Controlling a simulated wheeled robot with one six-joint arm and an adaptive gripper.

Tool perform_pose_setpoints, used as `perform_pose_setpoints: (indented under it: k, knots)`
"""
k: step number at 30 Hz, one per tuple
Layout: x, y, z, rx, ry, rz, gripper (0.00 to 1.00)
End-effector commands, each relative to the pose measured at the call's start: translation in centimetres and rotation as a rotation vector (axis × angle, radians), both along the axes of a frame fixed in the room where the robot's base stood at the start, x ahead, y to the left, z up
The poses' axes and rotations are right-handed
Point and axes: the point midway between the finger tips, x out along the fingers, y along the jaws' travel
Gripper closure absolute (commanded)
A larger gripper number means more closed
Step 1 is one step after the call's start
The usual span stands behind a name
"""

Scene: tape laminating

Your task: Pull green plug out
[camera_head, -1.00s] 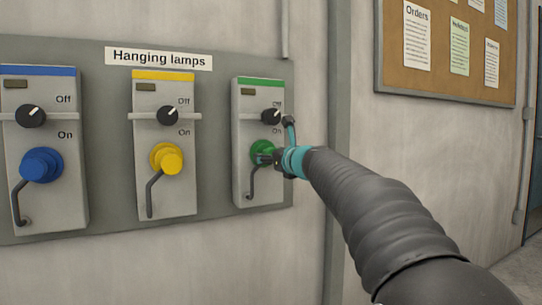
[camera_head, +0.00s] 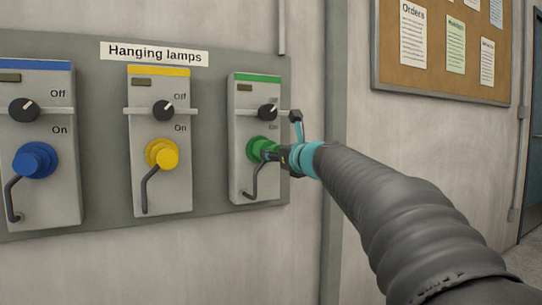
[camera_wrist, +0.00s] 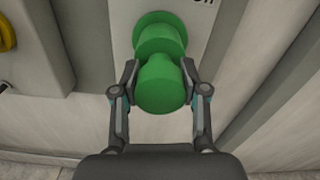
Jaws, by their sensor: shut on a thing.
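The green plug (camera_head: 267,152) is on the right-hand box (camera_head: 247,178) with the green top stripe, under the "Hanging lamps" sign. My gripper (camera_head: 277,154) reaches it from the right and is shut on it. In the wrist view the green plug (camera_wrist: 162,88) sits between the two fingers of my gripper (camera_wrist: 163,82). Behind it a wider green socket part (camera_wrist: 158,30) rests on the box; the plug still meets it with no clear gap. A dark cable hangs from the plug and curves down to the box's lower part.
A yellow plug (camera_head: 164,154) and a blue plug (camera_head: 34,160) sit on the boxes to the left. Each box has a black knob, such as the right one (camera_head: 267,111). A cork board (camera_head: 455,92) hangs at the upper right. Bare wall lies below the panel.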

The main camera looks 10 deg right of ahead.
Motion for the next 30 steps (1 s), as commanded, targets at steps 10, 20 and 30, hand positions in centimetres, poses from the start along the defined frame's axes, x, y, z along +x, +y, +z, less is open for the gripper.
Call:
perform_pose_setpoints:
  k: [10, 20, 30]
  knots:
    - [-0.2, 0.0, -0.3, -0.002, 0.004, 0.003, 0.39]
    - [-0.2, 0.0, -0.2, -0.002, 0.003, 0.002, 0.3]
    - [-3.8, -1.1, 0.0, -0.001, 0.001, -0.001, 0.3]
